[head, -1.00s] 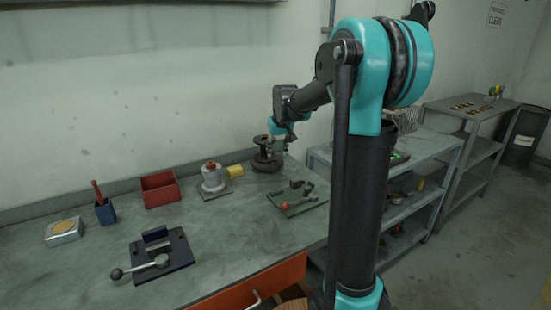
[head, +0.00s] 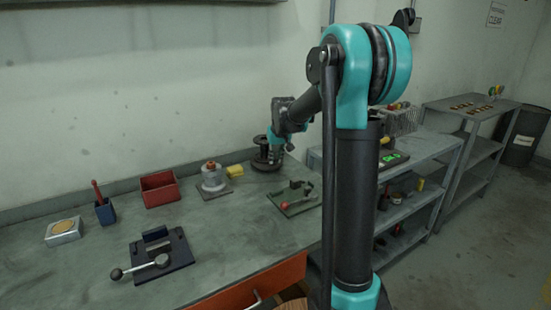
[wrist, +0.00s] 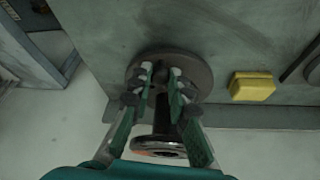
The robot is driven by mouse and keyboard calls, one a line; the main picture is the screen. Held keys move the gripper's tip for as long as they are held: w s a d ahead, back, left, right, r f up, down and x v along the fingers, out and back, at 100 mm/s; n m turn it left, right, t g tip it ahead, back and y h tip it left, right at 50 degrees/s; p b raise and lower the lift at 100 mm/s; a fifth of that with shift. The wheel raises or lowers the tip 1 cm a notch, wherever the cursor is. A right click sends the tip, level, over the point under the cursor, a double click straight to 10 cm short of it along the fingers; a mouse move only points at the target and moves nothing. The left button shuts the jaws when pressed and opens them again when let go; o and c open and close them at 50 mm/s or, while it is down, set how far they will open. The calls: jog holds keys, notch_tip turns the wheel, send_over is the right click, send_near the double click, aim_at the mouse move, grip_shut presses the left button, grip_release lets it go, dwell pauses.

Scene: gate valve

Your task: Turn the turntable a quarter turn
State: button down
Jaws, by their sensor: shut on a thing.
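The turntable (head: 262,164) is a dark round disc with a post and a smaller upper disc, at the back right of the bench in the head view. In the wrist view its wide dark disc (wrist: 197,67) lies beyond my fingers, and a shiny ringed end (wrist: 158,147) shows nearer the camera. My gripper (wrist: 161,75) has its fingers on both sides of a small dark peg (wrist: 160,73) by the disc and is shut on it. In the head view my gripper (head: 276,160) is at the turntable's right side, with the fingertips too small to make out.
A yellow block (wrist: 252,86) lies beside the turntable. A grey valve-like fixture (head: 213,179), a green plate with a red-knobbed lever (head: 298,199) and a red box (head: 160,188) stand nearby on the bench. The wall is close behind.

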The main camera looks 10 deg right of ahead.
jog(key=shift+d, duration=0.1)
dwell(0.6)
